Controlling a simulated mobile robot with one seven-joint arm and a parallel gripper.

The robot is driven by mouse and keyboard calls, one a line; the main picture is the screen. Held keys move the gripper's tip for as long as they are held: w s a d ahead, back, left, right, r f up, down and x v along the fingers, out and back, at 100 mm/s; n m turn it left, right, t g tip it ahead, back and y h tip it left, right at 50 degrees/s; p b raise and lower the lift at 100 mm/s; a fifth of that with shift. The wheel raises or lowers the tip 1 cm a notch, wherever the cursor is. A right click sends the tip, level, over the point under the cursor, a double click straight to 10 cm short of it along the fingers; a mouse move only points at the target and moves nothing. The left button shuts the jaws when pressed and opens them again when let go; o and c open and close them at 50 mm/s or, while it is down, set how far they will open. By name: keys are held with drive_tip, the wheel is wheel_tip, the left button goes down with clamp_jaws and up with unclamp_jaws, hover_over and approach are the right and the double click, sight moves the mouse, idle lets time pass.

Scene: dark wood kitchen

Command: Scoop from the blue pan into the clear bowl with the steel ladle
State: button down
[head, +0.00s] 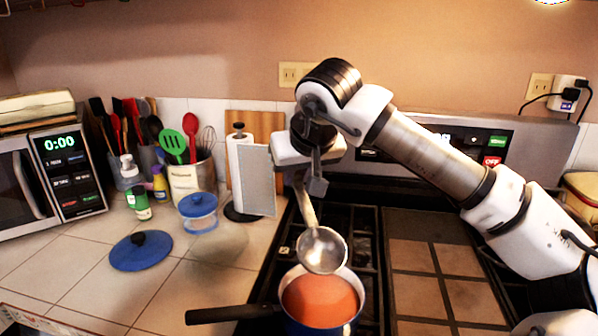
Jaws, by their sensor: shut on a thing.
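My gripper (308,186) is shut on the handle of the steel ladle (321,250), which hangs down from it. The ladle's bowl is over the back rim of the blue pan (362,318), and seems to be above the orange-red contents; contact cannot be told. The pan is on the stove, its dark handle pointing left, its lower part cut off by the picture edge. A faint, see-through rounded shape on the counter left of the stove looks like the clear bowl (222,243). It appears empty.
A blue lid (140,251) lies on the tiled counter. A blue-lidded clear container (198,214), a paper towel holder (240,170) and a utensil crock (192,180) stand behind. A microwave (40,172) is at left. The front counter is mostly clear.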

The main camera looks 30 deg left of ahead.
drive_tip(key=shift+s+d+f+b, duration=0.9)
drive_tip(key=shift+f+b, duration=2.85)
drive_tip(key=shift+f, duration=1.4)
drive_tip(key=r+p, duration=0.4)
drive_tip(key=r, duration=0.1)
drive_tip(key=r+p, duration=0.2)
drive_tip(key=r, duration=0.1)
drive_tip(key=shift+w+a, duration=0.2)
drive_tip(key=shift+w, duration=0.1)
drive_tip(key=shift+r+p, duration=0.4)
drive_tip(key=w+a+r+p, duration=0.1)
drive_tip(key=p, duration=0.2)
drive_tip(key=shift+g+h+p, duration=0.35)
drive_tip(key=shift+g+h, duration=0.05)
drive_tip(key=shift+w+a+r+p, duration=0.1)
drive_tip(key=shift+w+a+p, duration=0.1)
drive_tip(key=shift+p, duration=0.25)
drive_tip(key=shift+s, duration=0.1)
